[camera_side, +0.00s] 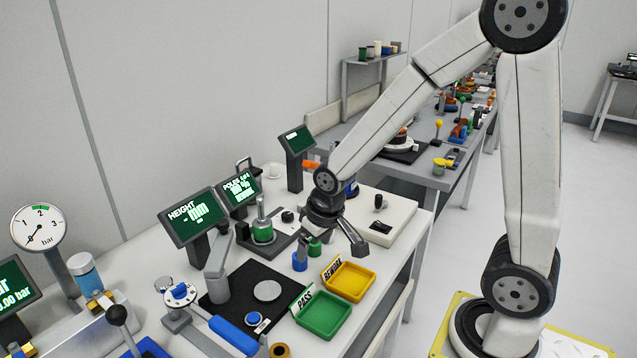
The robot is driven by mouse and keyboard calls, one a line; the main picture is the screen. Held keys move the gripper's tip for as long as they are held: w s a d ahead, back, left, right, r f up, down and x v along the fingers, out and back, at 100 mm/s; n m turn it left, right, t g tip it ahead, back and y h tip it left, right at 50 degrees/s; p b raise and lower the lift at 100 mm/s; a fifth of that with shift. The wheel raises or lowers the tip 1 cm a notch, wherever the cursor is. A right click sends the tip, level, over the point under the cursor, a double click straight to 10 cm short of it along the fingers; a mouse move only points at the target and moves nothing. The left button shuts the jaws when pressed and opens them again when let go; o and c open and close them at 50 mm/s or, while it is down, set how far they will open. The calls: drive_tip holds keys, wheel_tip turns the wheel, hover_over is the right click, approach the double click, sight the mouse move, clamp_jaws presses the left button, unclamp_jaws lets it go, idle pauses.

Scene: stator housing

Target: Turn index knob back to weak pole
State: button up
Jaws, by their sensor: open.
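My gripper (331,246) is open, with its two fingers spread and nothing seen between them. It hangs over the white table behind the yellow REWORK tray. A dark fixture plate (283,243) lies left of it, carrying a green-based metal post (263,228) and a small dark knob (288,216) on a pale base. I cannot tell for sure that this is the index knob.
Blue (299,262) and green (315,248) cylinders stand close to my gripper. The yellow tray (348,282) and green PASS tray (322,316) lie in front. A white box (395,222) with a black knob is to the right. The HEIGHT display (194,214) stands left.

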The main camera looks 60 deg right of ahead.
drive_tip(key=m+g+h, duration=0.2)
drive_tip(key=m+h, duration=0.2)
drive_tip(key=m, duration=0.9)
hover_over(287, 215)
drive_tip(key=s+a, duration=0.1)
drive_tip(key=a, duration=0.2)
drive_tip(key=shift+a+f, duration=0.1)
drive_tip(key=shift+f, duration=2.75)
drive_tip(key=shift+f, duration=0.15)
drive_tip(key=shift+x, duration=3.75)
drive_tip(key=shift+w, duration=0.15)
